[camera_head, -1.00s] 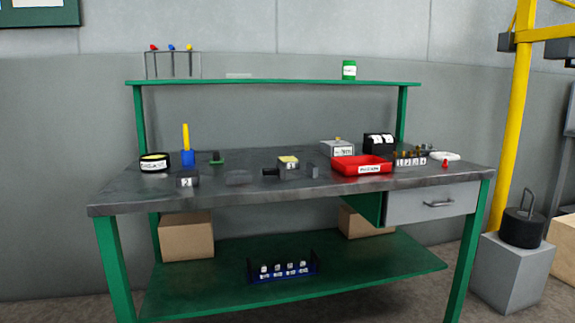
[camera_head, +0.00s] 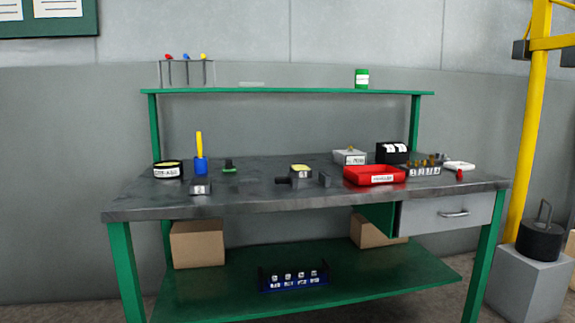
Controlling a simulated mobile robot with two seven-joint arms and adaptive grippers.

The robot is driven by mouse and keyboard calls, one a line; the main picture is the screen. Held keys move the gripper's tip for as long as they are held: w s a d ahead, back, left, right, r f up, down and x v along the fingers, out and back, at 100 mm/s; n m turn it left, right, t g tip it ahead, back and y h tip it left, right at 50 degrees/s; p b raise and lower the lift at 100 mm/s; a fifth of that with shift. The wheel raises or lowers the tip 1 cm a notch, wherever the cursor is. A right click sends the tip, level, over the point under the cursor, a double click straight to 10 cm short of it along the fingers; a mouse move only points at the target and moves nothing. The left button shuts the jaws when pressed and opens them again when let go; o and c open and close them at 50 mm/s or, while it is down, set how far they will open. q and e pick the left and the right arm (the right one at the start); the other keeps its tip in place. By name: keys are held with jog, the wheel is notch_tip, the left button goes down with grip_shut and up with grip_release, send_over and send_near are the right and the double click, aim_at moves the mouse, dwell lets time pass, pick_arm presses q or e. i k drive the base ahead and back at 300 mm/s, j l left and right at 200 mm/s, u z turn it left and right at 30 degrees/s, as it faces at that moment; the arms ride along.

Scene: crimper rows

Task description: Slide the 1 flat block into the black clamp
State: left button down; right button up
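A small yellow-topped piece with a dark number on its front (camera_head: 300,170) is near the middle of the workbench. It sits at a low dark clamp-like fixture with a black knob (camera_head: 282,180) at its left. A dark upright piece (camera_head: 325,180) stands just to its right. I cannot tell from here whether the numbered piece lies in the fixture or behind it. A grey block labelled 2 (camera_head: 200,186) stands at the left front of the bench. Neither of my grippers is in view.
The workbench (camera_head: 250,203) carries a red tray (camera_head: 375,174), a black box (camera_head: 392,152), a round tin (camera_head: 168,169) and a blue cup (camera_head: 200,165). A blue rack (camera_head: 294,279) is on the lower shelf. The front middle of the benchtop is clear.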

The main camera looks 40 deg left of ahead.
aim_at(301, 171)
jog(key=i+l+u, duration=0.1)
jog(key=u, duration=0.3)
jog(key=i+l+u, duration=0.15)
jog(key=u, duration=0.2)
jog(key=i+l+u, duration=0.1)
jog(key=u, duration=0.3)
jog(key=i+l+u, duration=0.2)
jog(key=l, duration=0.35)
jog(key=l+u, duration=0.25)
jog(key=l, duration=0.35)
